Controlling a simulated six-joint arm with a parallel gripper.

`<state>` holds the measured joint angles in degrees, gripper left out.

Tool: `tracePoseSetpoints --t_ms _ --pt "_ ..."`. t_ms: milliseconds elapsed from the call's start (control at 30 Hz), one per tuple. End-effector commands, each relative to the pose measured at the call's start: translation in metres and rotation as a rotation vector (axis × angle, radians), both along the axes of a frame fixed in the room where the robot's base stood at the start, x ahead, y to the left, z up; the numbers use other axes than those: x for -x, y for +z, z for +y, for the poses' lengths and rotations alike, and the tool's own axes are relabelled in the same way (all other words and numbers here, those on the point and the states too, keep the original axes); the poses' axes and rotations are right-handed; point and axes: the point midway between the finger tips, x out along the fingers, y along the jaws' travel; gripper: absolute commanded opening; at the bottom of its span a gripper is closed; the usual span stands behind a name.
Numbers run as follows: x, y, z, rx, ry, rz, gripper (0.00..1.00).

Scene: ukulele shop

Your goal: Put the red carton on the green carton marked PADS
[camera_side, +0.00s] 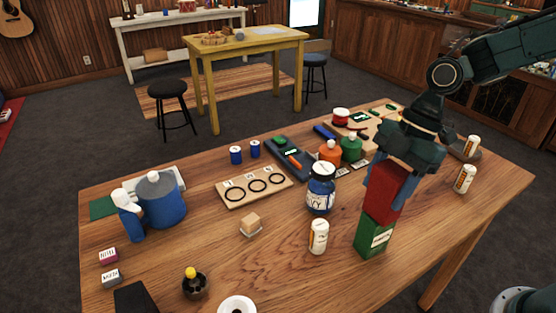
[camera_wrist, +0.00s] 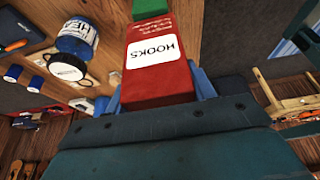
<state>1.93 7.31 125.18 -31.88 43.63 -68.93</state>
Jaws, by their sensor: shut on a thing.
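The red carton (camera_side: 384,196), labelled HOOKS in the wrist view (camera_wrist: 152,54), is held upright between the blue fingers of my gripper (camera_side: 388,180). My gripper is shut on its upper part. The green carton (camera_side: 374,237), with a white label on its front, stands on the table directly below. The red carton's lower end meets the green carton's top in the side view; I cannot tell whether it rests there or hovers just above. The label text is too small to read. In the wrist view a bit of the green carton (camera_wrist: 150,8) shows past the red carton's far end.
A white bottle (camera_side: 318,236) and a dark blue jar (camera_side: 321,188) stand left of the cartons. Orange (camera_side: 330,152) and green (camera_side: 351,148) bottles stand behind. The table (camera_side: 450,225) right of the green carton is clear.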

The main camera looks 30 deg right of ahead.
Motion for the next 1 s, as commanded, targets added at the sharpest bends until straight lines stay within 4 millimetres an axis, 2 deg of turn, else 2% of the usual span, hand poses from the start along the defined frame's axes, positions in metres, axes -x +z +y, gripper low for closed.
tracePoseSetpoints --t_ms 33,67,133,167,467,667,867,1000 --pt "0.0 -0.001 0.0 0.0 0.0 0.0 0.29" --pt "0.0 -0.001 0.0 0.0 0.0 0.0 0.6" --pt "0.0 -0.001 0.0 0.0 0.0 0.0 0.74" --pt "0.0 -0.001 0.0 0.0 0.0 0.0 0.76" --pt "0.0 0.0 0.0 0.0 0.0 0.0 0.76" --pt "-0.001 0.007 -0.002 -0.001 -0.001 -0.003 0.76" --pt "-0.001 0.027 -0.01 0.0 -0.003 -0.004 0.76" --pt "-0.001 0.047 -0.019 -0.001 -0.003 -0.005 0.76"
